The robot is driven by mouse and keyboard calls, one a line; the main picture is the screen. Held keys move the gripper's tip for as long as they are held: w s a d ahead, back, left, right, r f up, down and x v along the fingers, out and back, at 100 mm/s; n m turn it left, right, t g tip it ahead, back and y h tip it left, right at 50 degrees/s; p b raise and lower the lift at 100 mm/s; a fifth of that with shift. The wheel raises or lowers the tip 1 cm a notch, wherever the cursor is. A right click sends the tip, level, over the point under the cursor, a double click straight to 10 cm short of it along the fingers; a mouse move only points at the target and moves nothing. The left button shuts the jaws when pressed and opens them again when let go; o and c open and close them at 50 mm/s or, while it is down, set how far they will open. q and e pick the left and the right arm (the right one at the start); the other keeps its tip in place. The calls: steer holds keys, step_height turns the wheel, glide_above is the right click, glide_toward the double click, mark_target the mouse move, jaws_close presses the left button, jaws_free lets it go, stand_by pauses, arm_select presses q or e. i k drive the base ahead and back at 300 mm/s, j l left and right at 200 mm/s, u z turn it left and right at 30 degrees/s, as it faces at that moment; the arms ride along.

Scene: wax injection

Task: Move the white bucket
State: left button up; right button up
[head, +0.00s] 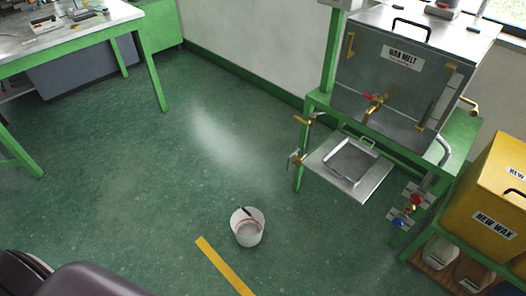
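The white bucket (248,228) stands upright on the green floor, a little below the middle of the head view. A dark handle grip lies across its rim, and its inside looks light grey or pinkish. Neither of my grippers can be made out in the head view. Dark rounded shapes at the bottom left look like parts of my own body.
A yellow floor strip (224,267) lies just below the bucket. The wax melt tank (392,85) on its green stand, with a metal tray (350,168), is at the right. A yellow new wax box (492,200) stands far right. A workbench (62,44) is upper left. Open floor surrounds the bucket.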

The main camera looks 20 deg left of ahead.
mark_target(247, 222)
steer(key=u, duration=0.8)
